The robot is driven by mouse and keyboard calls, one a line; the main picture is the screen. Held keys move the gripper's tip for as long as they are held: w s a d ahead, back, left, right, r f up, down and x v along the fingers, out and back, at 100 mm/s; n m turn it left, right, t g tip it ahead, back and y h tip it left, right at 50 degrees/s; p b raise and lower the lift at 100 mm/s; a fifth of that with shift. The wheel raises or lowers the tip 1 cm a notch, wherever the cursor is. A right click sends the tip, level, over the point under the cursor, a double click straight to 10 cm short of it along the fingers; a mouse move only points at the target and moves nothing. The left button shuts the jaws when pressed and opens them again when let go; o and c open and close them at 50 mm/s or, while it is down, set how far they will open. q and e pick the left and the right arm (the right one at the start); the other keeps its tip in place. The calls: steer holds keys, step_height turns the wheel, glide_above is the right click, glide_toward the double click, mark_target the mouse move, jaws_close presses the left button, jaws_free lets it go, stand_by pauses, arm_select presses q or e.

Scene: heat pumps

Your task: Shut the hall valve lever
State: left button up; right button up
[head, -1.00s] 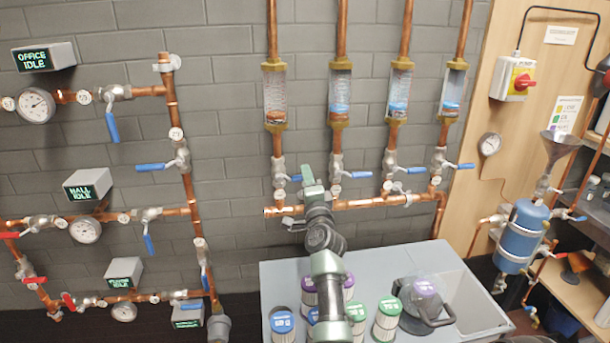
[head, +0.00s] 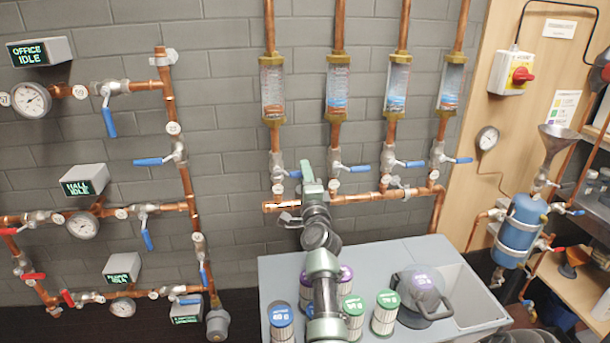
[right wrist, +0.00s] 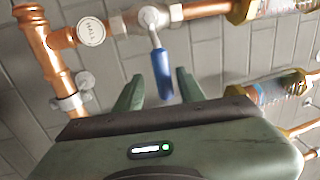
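The hall valve lever (right wrist: 162,75) is blue and stands across its copper pipe in the right wrist view, beside a round tag (right wrist: 90,32) reading HALL. In the head view this appears to be the leftmost valve lever (head: 294,174) under the flow tubes, pointing right and partly beside my gripper. My right gripper (head: 309,174) is at the wall by that lever. In the right wrist view its two green fingers (right wrist: 158,92) are apart, with the lever's free end between them. No contact with the lever is visible. My left gripper is not in view.
Several similar blue levers (head: 403,164) stand in a row to the right, above a horizontal copper manifold (head: 360,197). A HALL IDLE box (head: 84,180) is on the left wall. A grey bench (head: 400,257) with several filters stands below my right arm.

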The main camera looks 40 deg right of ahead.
steer(key=shift+s+r, duration=0.1)
steer(key=shift+r, duration=0.05)
steer(key=shift+s+a, duration=0.25)
steer(key=p+v, duration=0.2)
steer(key=v, duration=0.5)
stand_by(0.4)
